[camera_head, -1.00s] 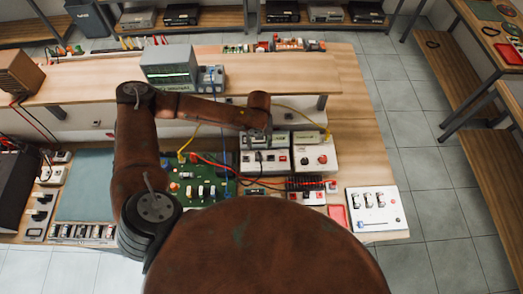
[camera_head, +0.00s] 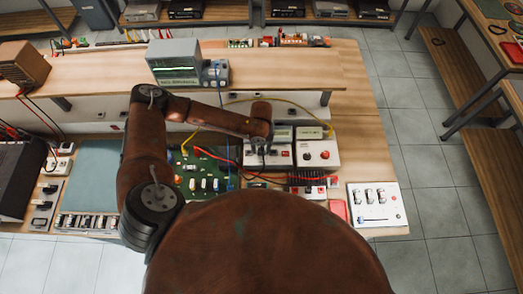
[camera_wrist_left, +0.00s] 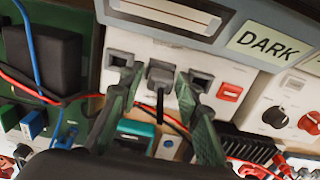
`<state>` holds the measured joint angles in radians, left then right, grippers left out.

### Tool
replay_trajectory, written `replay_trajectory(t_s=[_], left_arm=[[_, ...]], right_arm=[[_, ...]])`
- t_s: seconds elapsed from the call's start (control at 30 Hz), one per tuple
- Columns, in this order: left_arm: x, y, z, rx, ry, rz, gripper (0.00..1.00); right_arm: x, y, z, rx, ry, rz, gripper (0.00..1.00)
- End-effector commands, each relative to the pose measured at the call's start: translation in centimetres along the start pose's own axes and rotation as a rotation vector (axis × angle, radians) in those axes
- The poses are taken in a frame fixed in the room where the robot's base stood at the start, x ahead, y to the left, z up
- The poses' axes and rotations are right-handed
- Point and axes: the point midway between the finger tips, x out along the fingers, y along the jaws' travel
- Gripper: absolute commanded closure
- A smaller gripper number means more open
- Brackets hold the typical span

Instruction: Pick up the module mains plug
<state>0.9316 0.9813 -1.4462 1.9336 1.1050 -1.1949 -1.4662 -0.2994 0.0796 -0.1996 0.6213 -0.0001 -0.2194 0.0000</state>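The module mains plug (camera_wrist_left: 160,76) is a grey block with a dark cable, in the white panel of a module (camera_wrist_left: 150,50) in the left wrist view. It sits between two dark square sockets. My left gripper (camera_wrist_left: 158,82) is open, with one green-grey finger on each side of the plug. Gaps remain between plug and fingers; whether either touches the panel I cannot tell. In the head view my left gripper (camera_head: 259,143) is over the white module (camera_head: 281,155), and the plug is mostly hidden there. My right gripper is not in view.
A red switch (camera_wrist_left: 230,91) is right of the plug. A second module with knobs (camera_wrist_left: 288,110) stands beside it. A green circuit board (camera_head: 205,165) with red and blue leads lies at left. A shelf with an oscilloscope (camera_head: 173,61) is behind. A white switch panel (camera_head: 377,206) is at right.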

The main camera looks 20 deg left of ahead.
Motion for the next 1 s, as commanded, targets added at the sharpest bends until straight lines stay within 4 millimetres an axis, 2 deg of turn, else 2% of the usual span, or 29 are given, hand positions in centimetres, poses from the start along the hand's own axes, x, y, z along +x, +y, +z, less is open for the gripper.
replay_trajectory(t_s=[0.07, 0.4, 0.77, 0.87, 1.0], left_arm=[[0.0, 0.0, 0.0, 0.000, 0.000, 0.000, 0.76], [0.0, 0.0, 0.0, 0.000, 0.000, 0.000, 0.99], [-0.3, 0.0, 0.0, 0.000, 0.000, -0.001, 1.00], [-1.0, -0.1, 0.1, 0.000, 0.000, -0.002, 1.00], [-2.9, -0.1, 0.1, 0.001, -0.003, -0.003, 1.00]], right_arm=[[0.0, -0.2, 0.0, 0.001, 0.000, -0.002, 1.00], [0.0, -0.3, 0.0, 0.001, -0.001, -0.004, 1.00], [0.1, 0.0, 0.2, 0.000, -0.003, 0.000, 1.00], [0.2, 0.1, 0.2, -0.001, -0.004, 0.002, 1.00], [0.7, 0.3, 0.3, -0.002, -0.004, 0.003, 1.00]])
